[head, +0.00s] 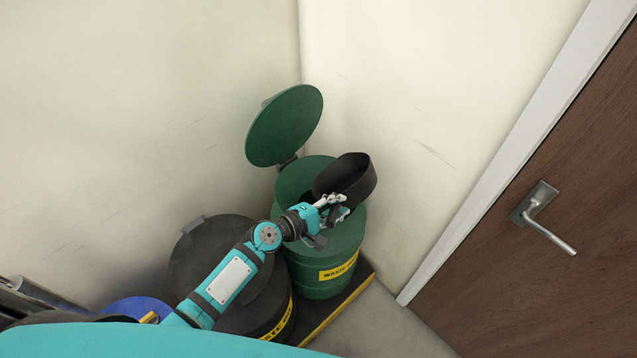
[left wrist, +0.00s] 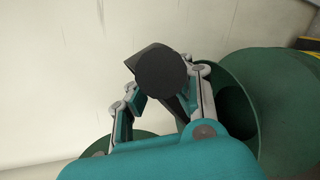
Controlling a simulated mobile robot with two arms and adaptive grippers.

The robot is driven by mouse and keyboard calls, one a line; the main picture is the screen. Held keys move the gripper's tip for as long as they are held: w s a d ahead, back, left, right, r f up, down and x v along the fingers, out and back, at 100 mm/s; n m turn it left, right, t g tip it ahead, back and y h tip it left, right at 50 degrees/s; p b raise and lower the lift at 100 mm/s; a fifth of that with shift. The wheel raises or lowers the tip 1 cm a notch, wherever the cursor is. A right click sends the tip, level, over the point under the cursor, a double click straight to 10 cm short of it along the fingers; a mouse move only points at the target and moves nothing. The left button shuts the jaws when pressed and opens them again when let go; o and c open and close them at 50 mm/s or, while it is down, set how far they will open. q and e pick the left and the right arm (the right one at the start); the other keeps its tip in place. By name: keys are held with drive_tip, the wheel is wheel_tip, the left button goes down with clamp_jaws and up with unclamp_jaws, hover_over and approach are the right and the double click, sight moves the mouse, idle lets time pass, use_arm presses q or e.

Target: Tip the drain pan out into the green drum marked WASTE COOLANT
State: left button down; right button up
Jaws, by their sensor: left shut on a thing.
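The green drum (head: 323,272) stands in the corner with a yellow label reading "WASTE"; the rest of the label is hidden or too small to read. Its round green lid (head: 284,126) is swung up at the back. The black drain pan (head: 352,180) is tilted above the drum's mouth, toward its right side. My left gripper (head: 332,208) is shut on the pan and holds it over the drum. In the left wrist view the dark pan (left wrist: 163,82) is between the fingers, with the drum (left wrist: 285,100) at the right. The pan's contents cannot be seen. My right gripper is not in view.
A black drum (head: 222,262) with a closed lid stands left of the green one, under my left arm. A blue round top (head: 138,308) shows further left. Walls close in behind. A brown door (head: 560,225) is at the right, with bare floor (head: 385,325) before it.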

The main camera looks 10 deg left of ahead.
use_arm(q)
drive_tip(key=s+d+f+m+y+p, duration=0.2)
drive_tip(key=d+m, duration=0.1)
drive_tip(key=d, duration=0.2)
drive_tip(key=s+d+f+m+t+y+p, duration=0.1)
drive_tip(key=s+d+f+m+y+p, duration=0.1)
drive_tip(key=d, duration=0.3)
drive_tip(key=shift+s+d+f+m+p, duration=0.3)
drive_tip(key=shift+s+f+m+p, duration=0.2)
drive_tip(key=shift+f+p, duration=0.25)
drive_tip(key=shift+w+d+r, duration=0.1)
drive_tip(key=shift+d+r, duration=0.05)
drive_tip(key=shift+r, duration=0.1)
